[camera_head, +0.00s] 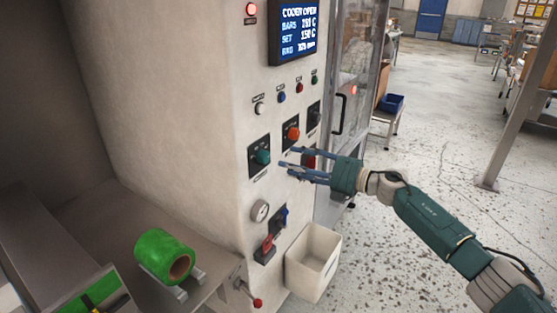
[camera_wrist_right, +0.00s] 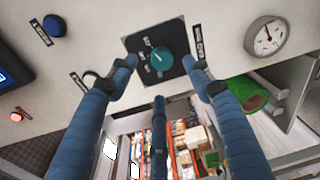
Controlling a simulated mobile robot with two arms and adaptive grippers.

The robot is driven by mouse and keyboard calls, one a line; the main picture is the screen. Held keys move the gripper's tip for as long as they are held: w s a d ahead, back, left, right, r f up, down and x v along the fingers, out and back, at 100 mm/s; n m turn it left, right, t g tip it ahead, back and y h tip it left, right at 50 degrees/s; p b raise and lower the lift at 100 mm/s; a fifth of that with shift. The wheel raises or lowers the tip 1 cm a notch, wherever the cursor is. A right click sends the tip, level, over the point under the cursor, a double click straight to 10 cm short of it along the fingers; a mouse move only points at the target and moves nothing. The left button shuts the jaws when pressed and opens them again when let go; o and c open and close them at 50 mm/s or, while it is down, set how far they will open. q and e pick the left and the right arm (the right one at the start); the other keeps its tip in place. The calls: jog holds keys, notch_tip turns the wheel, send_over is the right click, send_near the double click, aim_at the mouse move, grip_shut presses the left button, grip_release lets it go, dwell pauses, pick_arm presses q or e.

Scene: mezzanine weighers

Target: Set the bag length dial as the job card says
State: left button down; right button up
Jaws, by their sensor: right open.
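A teal dial (camera_head: 262,157) on a black square plate sits on the pale machine front. The wrist view shows the teal dial (camera_wrist_right: 163,60) with small scale marks and a label beside its plate; I cannot read them surely. My right gripper (camera_head: 290,159) is open and empty in front of the panel, just right of the teal dial. In the wrist view its fingers (camera_wrist_right: 160,75) spread either side of the dial, apparently not gripping it. An orange dial (camera_head: 293,133) and a black dial (camera_head: 314,115) sit up and right. I see no job card clearly. My left gripper is out of view.
A display (camera_head: 293,30) with temperature lines hangs above. A gauge (camera_head: 260,210), a red switch (camera_head: 266,247) and a white bin (camera_head: 312,262) are below. A green roll (camera_head: 163,256) lies at lower left. Open floor lies to the right.

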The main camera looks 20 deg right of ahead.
jog(key=shift+v, duration=2.15)
